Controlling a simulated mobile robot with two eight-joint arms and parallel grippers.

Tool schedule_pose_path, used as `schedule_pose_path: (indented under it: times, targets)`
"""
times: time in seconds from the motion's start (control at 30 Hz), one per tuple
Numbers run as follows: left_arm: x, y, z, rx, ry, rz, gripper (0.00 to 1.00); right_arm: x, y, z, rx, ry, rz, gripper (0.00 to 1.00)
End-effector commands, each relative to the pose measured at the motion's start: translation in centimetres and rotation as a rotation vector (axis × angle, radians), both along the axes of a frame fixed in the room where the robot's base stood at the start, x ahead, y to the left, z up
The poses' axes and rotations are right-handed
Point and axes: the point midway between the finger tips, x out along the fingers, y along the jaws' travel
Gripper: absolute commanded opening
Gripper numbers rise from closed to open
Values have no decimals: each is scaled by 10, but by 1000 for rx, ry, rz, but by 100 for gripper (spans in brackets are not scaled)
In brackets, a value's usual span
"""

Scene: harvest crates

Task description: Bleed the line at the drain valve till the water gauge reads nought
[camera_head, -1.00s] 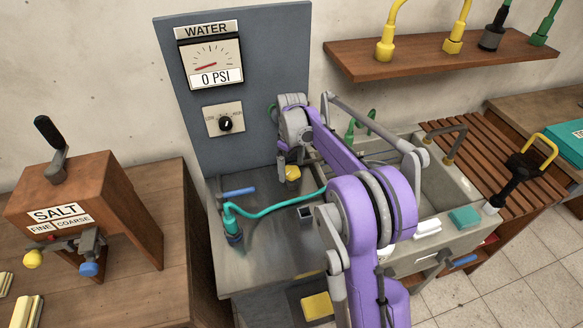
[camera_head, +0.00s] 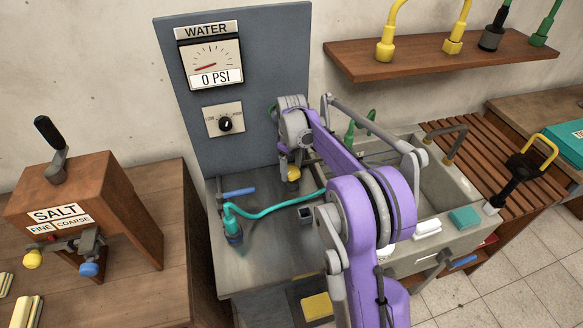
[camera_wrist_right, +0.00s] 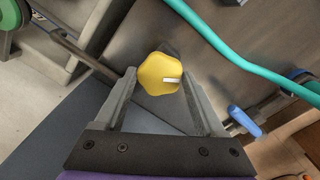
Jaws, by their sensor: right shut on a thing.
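The water gauge (camera_head: 213,64) on the grey-blue panel reads 0 PSI, with its red needle at the low left end of the dial. A yellow lobed knob (camera_head: 293,174), which looks like the drain valve's handle, sits low by the foot of the panel. In the right wrist view the knob (camera_wrist_right: 155,73) shows a white mark and lies between the two fingers. My right gripper (camera_head: 289,166) points down and is shut on the knob; in the head view the arm partly hides the contact. My left gripper is not in view.
A selector dial (camera_head: 225,124) is below the gauge. A blue-handled lever (camera_head: 238,192) and a teal hose (camera_head: 275,208) lie on the metal bench close by. A sink (camera_head: 445,190) stands to the right, a salt dispenser (camera_head: 75,210) to the left.

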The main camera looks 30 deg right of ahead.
Motion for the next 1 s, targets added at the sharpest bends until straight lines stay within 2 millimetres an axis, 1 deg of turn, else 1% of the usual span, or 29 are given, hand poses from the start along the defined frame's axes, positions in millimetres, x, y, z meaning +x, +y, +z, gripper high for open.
schedule_pose_path:
  times: [0.17,0.37,1.0]
  targets:
    - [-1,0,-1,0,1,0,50,0,0,0,0,0,-46,16]
    - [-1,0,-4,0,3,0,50,0,0,0,0,0,-169,16]
    - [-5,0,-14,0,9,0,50,0,0,0,0,0,-767,16]
